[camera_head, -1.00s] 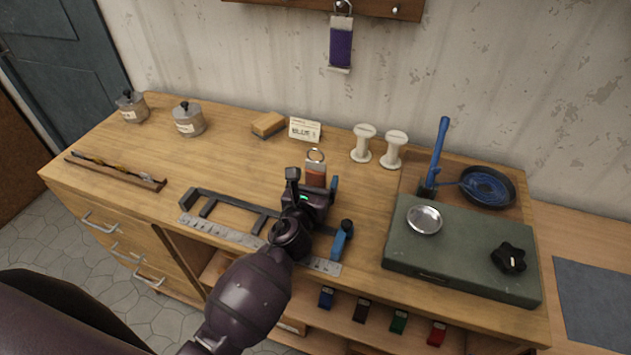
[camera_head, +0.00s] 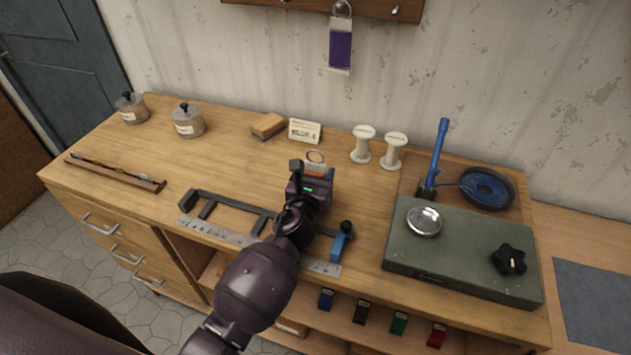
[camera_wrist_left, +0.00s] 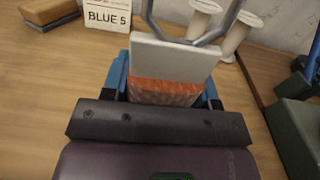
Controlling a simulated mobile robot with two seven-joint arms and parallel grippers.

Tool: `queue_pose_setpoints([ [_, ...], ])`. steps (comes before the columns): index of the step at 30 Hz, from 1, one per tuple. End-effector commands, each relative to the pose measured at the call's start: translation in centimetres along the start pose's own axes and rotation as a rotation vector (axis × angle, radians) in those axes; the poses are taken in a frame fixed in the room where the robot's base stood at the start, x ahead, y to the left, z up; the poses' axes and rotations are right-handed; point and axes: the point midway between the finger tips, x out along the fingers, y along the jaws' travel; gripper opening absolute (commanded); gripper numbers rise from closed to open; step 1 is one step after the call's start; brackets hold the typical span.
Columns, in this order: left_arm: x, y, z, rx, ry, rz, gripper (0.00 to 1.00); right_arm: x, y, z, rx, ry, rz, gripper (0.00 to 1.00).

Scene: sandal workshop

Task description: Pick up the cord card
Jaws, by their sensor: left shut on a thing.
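The cord card has a white end, a band of orange cord and a metal ring. In the head view only its white end (camera_head: 316,168) and ring show, past my left gripper (camera_head: 315,178). In the left wrist view the cord card (camera_wrist_left: 172,58) stands between the blue fingertips of my left gripper (camera_wrist_left: 165,88), which is shut on it. The lower part of the card is hidden behind the gripper body. I cannot tell whether it touches the table. My right gripper is not in view.
The "BLUE 5" sign (camera_head: 305,131) and two white spools (camera_head: 363,145) stand behind the card. A dark bracket-like frame (camera_head: 230,205) and a ruler (camera_head: 215,231) lie in front. The table's left middle is clear.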

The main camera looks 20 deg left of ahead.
Motion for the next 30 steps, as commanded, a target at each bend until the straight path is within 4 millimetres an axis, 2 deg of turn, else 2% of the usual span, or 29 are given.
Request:
queue_pose_setpoints([
  [5, 0.0, 0.0, 0.3, 0.001, -0.002, 0.0, 0.29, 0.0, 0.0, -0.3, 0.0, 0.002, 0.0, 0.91],
  [11, 0.1, 0.0, 2.6, 0.003, -0.005, -0.002, 0.29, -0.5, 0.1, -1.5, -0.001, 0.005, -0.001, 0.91],
  [16, 0.0, 0.1, 6.4, 0.006, -0.004, -0.003, 0.29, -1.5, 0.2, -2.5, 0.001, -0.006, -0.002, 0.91],
  [24, 0.1, 0.0, 13.1, 0.004, -0.008, -0.003, 0.29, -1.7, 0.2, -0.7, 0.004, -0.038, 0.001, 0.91],
  [30, 0.0, 0.0, 17.1, 0.002, -0.005, -0.002, 0.29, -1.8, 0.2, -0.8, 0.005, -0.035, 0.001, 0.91],
])
